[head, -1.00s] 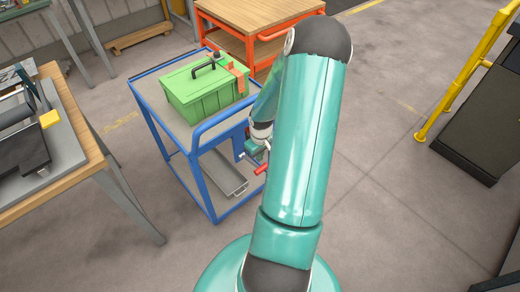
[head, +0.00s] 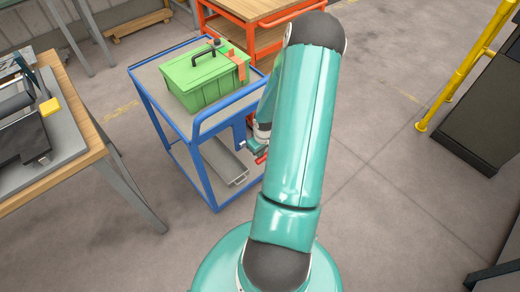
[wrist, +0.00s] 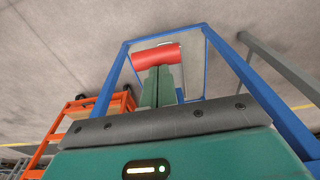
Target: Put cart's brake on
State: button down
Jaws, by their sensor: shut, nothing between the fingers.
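The blue cart (head: 203,176) stands left of my arm, with a grey top and a lower shelf. A red handle (head: 262,158) shows low at its near right side, partly hidden by my arm; I take it to be the brake lever. My gripper (head: 257,149) is beside the handle, mostly hidden in the head view. In the wrist view, my gripper (wrist: 162,78) is shut and empty, with its fingertips right at the red handle (wrist: 153,56). I cannot tell whether they touch it.
A green toolbox (head: 205,78) sits on the cart. An orange cart (head: 250,35) with a wooden top stands behind. A workbench (head: 85,155) is at the left. Floor between is clear.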

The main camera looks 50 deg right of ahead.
jog(key=shift+s+a+f+t, duration=0.1)
jog(key=shift+s+f+t, duration=0.4)
jog(key=shift+f+t, duration=0.15)
notch_tip(320, 180, down, 7)
jog(key=s+t+h, duration=0.1)
jog(key=t, duration=0.1)
jog(key=shift+s+a, duration=0.2)
jog(key=shift+f, duration=0.1)
